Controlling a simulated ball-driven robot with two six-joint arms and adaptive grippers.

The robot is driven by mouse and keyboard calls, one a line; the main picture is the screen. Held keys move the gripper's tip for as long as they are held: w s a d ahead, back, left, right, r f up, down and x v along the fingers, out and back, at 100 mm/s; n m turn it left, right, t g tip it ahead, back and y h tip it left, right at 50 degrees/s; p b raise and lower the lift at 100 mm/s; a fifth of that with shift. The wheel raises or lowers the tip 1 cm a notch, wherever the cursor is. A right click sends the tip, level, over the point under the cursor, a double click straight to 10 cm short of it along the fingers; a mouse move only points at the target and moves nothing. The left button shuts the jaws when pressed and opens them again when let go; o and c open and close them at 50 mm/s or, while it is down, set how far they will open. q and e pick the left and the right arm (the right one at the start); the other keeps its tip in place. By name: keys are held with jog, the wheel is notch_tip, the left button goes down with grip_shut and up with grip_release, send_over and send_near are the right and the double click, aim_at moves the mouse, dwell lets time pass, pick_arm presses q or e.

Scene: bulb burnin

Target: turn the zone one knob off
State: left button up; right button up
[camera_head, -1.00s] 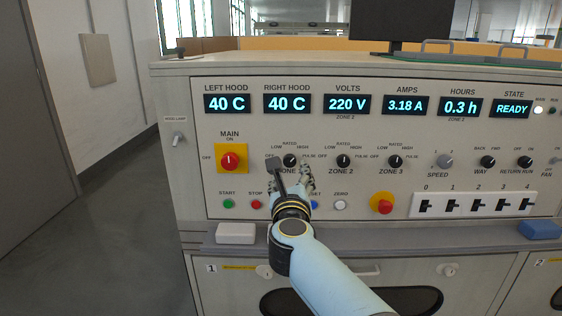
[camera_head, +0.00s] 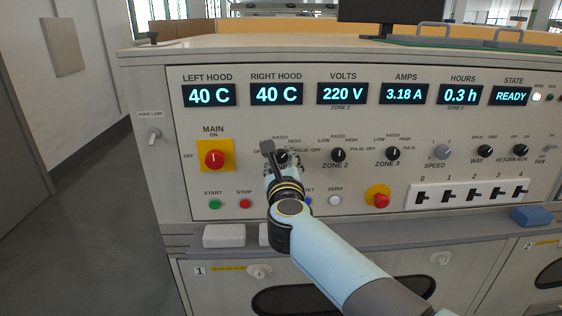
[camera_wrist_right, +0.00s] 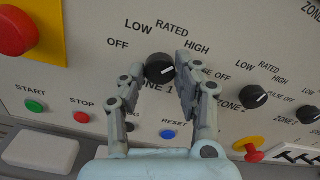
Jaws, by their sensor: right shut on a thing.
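The zone one knob (camera_wrist_right: 160,68) is round and black with a white mark that points right, roughly toward HIGH, in the right wrist view. It also shows in the head view (camera_head: 282,156), partly covered by a finger. My right gripper (camera_wrist_right: 160,78) is shut on the knob, one finger on each side of it. In the head view my right gripper (camera_head: 280,160) reaches up to the panel from below. The ZONE 1 label is partly hidden by the fingers. My left gripper is not in view.
The zone two knob (camera_head: 338,154) and zone three knob (camera_head: 392,154) sit to the right. The red main switch (camera_head: 215,160) on its yellow plate is to the left. Start (camera_head: 214,204) and stop (camera_head: 244,203) buttons lie below. A grey ledge (camera_head: 400,225) runs under the panel.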

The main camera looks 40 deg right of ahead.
jog(key=c, duration=0.4)
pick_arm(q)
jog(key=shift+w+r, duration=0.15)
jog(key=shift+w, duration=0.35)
pick_arm(e)
grip_shut()
jog(key=n+p, duration=0.3)
jog(key=n, duration=0.2)
jog(key=shift+r+p, duration=0.1)
jog(key=shift+p, duration=0.25)
jog(key=n+p, duration=0.3)
jog(key=n, duration=0.3)
jog(key=shift+p, duration=0.4)
jog(key=n+p, duration=0.3)
jog(key=n, duration=0.3)
jog(key=shift+n, duration=0.3)
jog(key=n+p, duration=0.1)
jog(key=n, duration=0.2)
jog(key=shift+p, duration=0.4)
pick_arm(q)
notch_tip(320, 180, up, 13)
jog(key=p, duration=0.1)
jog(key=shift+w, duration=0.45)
pick_arm(e)
jog(key=shift+f+n, duration=0.2)
jog(key=shift+n, duration=1.4)
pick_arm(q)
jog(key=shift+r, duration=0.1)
pick_arm(e)
jog(key=shift+s+f, duration=0.1)
